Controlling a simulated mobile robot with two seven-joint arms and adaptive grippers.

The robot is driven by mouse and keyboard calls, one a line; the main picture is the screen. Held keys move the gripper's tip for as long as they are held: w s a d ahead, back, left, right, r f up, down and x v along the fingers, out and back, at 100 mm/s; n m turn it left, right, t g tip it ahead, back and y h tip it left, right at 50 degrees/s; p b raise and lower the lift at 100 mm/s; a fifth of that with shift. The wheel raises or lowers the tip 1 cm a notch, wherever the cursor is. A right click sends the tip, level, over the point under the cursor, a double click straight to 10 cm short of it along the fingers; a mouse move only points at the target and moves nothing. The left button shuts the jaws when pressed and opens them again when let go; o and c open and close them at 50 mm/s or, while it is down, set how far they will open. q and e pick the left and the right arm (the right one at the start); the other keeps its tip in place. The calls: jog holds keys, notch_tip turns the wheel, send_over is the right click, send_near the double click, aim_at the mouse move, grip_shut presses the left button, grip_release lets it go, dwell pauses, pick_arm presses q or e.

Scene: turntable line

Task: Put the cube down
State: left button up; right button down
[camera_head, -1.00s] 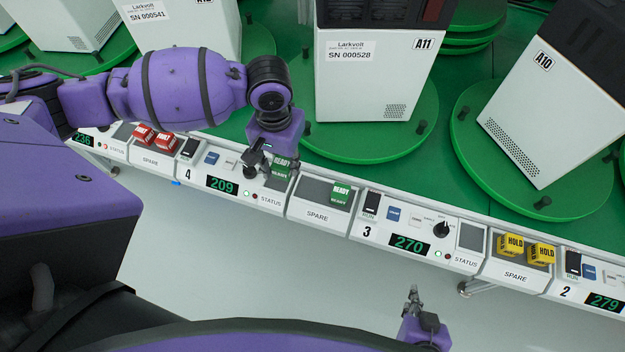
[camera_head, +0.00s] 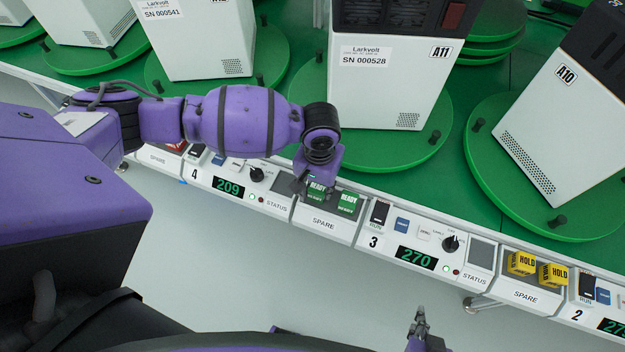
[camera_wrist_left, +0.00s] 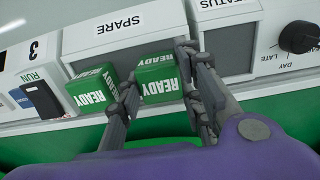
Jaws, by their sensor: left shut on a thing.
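My left gripper (camera_head: 303,190) is shut on a green READY cube (camera_head: 319,193). The held cube also shows between the fingers in the left wrist view (camera_wrist_left: 157,80). It is at the SPARE tray (camera_head: 318,224) between stations 4 and 3. I cannot tell whether its underside touches the tray floor. A second green READY cube (camera_head: 348,203) sits on the same tray, close beside the held one, and shows in the left wrist view (camera_wrist_left: 92,93). My right gripper (camera_head: 418,322) is at the bottom, away from the line; its fingers are too small to judge.
Station 3's black RUN switch (camera_head: 379,213) stands beside the tray, with station 4's STATUS panel (camera_head: 276,200) on the other side. Turntables with white machines (camera_head: 385,80) stand behind. Yellow HOLD cubes (camera_head: 538,268) occupy another SPARE tray.

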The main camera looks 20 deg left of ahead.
aim_at(318, 186)
pick_arm(q)
jog(key=shift+f, duration=0.1)
jog(key=o, duration=1.2)
notch_tip(318, 186, up, 12)
jog(key=shift+r+p, duration=0.2)
jog(key=shift+p, duration=0.55)
